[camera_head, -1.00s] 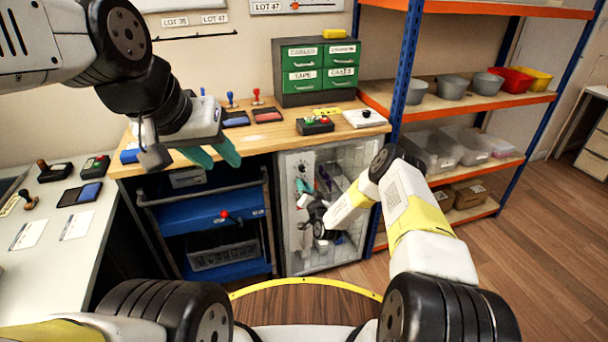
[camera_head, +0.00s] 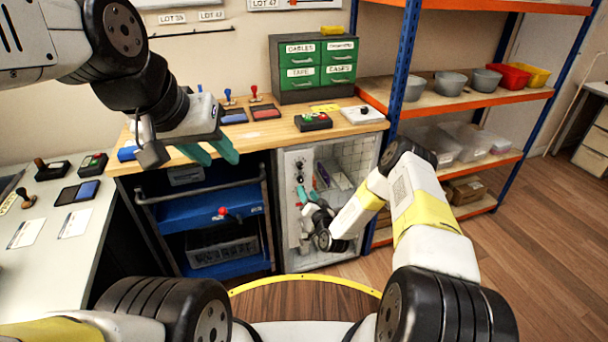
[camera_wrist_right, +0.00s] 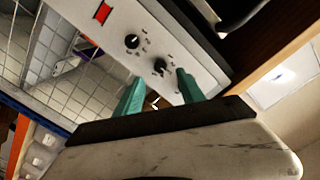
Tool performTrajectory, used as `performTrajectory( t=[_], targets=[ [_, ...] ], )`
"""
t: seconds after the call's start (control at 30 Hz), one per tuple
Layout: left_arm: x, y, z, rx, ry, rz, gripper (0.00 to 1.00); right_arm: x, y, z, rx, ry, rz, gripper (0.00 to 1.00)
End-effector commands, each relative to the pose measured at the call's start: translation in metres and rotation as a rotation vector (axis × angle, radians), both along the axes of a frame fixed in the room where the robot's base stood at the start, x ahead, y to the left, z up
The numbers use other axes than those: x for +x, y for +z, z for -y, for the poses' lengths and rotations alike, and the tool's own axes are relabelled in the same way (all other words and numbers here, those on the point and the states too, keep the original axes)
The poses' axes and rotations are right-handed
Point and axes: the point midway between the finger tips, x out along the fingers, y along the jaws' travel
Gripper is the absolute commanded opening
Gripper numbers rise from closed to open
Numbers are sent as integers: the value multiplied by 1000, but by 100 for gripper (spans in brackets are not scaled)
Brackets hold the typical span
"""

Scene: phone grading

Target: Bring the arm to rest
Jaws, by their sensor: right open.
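My left gripper (camera_head: 212,152) hangs over the front edge of the wooden workbench in the head view. Its two teal fingers are apart with nothing between them. My right gripper (camera_head: 306,195) is low at the front of a pale cabinet (camera_head: 299,240) under the bench, partly hidden by its own wrist. In the right wrist view its teal fingers (camera_wrist_right: 160,96) are spread and empty. They point at the cabinet's light control panel (camera_wrist_right: 150,45) with dark knobs and a red mark. I cannot tell whether they touch the panel.
The wooden workbench (camera_head: 270,135) carries green drawers (camera_head: 318,68), stamps, ink pads and a button box (camera_head: 313,122). A grey table (camera_head: 60,260) is at left. Open floor (camera_head: 545,230) lies at far right.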

Motion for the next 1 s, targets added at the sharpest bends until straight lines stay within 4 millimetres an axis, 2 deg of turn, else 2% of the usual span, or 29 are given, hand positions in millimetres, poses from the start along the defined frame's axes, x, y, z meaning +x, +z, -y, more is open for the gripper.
performTrajectory(
  t=[0.2,0.47,0.57,0.67,0.8,1.0],
  targets=[
    [0,0,0,0,0,0,36,-11,1,4,1,-1,0,46],
    [0,0,0,0,0,0,36,-10,2,4,-1,1,1,46],
    [0,0,0,0,0,0,36,-4,13,4,-22,14,-6,46],
    [0,0,0,0,0,0,36,11,39,7,-78,41,-26,46],
    [0,0,0,0,0,0,36,30,93,14,-198,92,-84,46],
    [0,0,0,0,0,0,36,33,175,30,-365,132,-184,46]
  ],
)
